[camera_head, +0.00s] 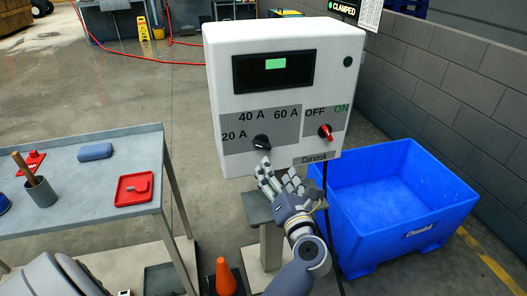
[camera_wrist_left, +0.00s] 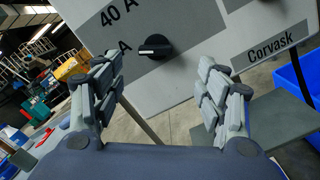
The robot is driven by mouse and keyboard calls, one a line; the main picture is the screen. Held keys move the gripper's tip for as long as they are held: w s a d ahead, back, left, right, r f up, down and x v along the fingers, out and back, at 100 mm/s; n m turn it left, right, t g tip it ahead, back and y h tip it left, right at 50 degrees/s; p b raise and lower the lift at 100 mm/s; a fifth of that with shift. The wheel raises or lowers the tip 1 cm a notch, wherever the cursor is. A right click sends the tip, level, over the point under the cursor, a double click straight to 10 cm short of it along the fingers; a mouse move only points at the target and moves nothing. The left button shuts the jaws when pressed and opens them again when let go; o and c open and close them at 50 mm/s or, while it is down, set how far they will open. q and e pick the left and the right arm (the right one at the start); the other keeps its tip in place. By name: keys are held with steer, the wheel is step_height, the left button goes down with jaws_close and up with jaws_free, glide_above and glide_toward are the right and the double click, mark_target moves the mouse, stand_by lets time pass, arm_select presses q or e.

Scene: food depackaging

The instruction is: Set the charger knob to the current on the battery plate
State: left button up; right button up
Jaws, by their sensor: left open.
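The charger (camera_head: 290,55) is a white box with a dark display showing a green patch. Its black current knob (camera_head: 261,142) sits below the labels 20 A, 40 A and 60 A. In the left wrist view the knob (camera_wrist_left: 155,47) has a pale mark on its left side, roughly toward the lowest label. A red switch (camera_head: 325,132) sits below OFF and ON. My left gripper (camera_head: 279,180) is open just below the knob, apart from it; in the wrist view the knob shows beyond and between the fingers. I cannot make out a battery plate current. My right gripper is not in view.
A blue bin (camera_head: 400,200) stands right of the charger by a block wall. A grey table (camera_head: 85,185) at left holds a red tray (camera_head: 133,189), a blue block (camera_head: 95,151) and a cup (camera_head: 41,191). An orange cone (camera_head: 225,277) stands on the floor.

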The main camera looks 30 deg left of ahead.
mark_target(263, 147)
arm_select(q)
steer(key=shift+n+g, duration=0.4)
steer(key=shift+n, duration=0.2)
steer(key=x, duration=0.2)
steer(key=p+x, duration=0.1)
steer(key=x, duration=0.1)
steer(key=r+p+x, duration=0.1)
steer(key=x, duration=0.1)
steer(key=shift+a, duration=0.45)
steer(key=x, duration=0.3)
steer(key=shift+w+a+f, duration=0.1)
steer(key=shift+w+a, duration=0.1)
steer(key=shift+w+a+p, duration=0.2)
steer(key=shift+a+p, duration=0.1)
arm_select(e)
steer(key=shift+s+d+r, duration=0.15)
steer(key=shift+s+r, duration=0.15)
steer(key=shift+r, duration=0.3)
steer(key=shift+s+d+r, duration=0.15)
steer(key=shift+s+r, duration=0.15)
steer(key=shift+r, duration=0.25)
arm_select(q)
steer(key=shift+c, duration=0.3)
steer(key=c, duration=1)
